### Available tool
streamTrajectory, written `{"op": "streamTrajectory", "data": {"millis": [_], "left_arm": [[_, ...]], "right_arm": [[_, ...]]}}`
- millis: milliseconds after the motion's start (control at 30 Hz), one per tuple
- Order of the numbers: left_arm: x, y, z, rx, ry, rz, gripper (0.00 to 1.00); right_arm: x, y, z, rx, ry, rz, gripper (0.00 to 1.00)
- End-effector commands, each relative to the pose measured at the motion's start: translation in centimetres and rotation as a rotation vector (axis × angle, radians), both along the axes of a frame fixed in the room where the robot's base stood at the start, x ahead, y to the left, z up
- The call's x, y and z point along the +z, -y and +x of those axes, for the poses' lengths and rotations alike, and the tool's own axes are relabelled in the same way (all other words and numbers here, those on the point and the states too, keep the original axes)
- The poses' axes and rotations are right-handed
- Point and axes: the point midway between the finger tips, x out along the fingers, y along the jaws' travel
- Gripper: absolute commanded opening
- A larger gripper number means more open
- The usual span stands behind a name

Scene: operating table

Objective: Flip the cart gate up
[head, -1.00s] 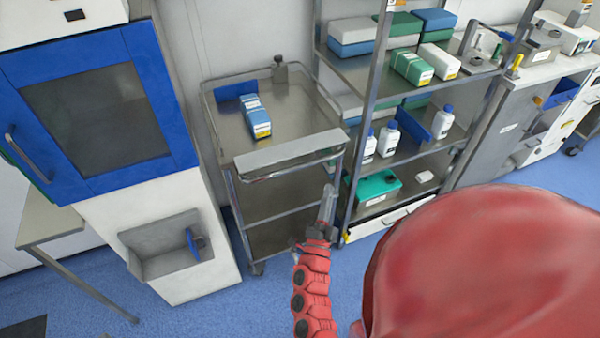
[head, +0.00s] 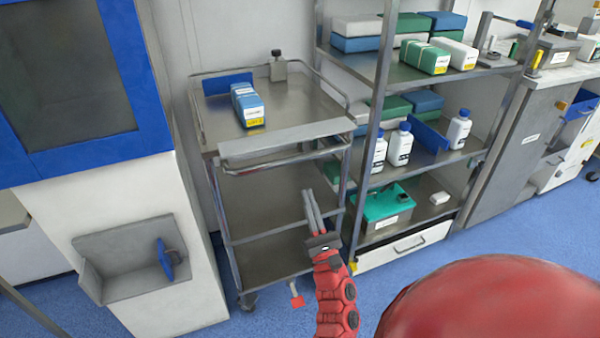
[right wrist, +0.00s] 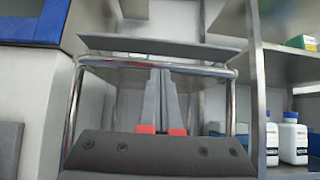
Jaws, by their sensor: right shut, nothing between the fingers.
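The metal cart (head: 203,105) stands between a white cabinet and a shelf rack. Its gate (head: 285,138) is a flat grey panel along the front edge of the top tray, lying nearly flat and tilted outward, above a tubular front rail (head: 285,165). The gate (right wrist: 160,47) also shows edge-on across the upper part of the right wrist view. My right gripper (head: 310,195) is shut and empty, in front of the cart and below the gate, its fingers pointing up. In the wrist view its fingertips (right wrist: 160,73) appear just below the gate; contact cannot be told. My left gripper is out of view.
A blue-and-white box (head: 247,106) and a small metal weight-like object (head: 278,68) stand on the cart top. The shelf rack (head: 368,130) with bottles and boxes is close on the right. The white cabinet (head: 110,220) is on the left. Blue floor (head: 275,318) lies in front.

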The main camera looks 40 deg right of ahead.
Motion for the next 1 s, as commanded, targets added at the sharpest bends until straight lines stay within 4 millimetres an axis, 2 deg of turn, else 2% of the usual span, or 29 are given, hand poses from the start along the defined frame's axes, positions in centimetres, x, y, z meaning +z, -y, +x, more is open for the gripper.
{"op": "streamTrajectory", "data": {"millis": [133, 467, 1000], "left_arm": [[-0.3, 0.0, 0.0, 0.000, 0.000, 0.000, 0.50], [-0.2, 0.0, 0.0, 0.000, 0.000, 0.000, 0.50], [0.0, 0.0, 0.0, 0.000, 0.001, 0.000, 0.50]], "right_arm": [[0.6, 0.1, -0.7, 0.010, 0.039, 0.000, 0.00], [0.9, 0.1, -0.4, 0.010, 0.035, -0.002, 0.00], [6.5, 1.5, 5.5, 0.010, 0.034, -0.003, 0.00]]}}
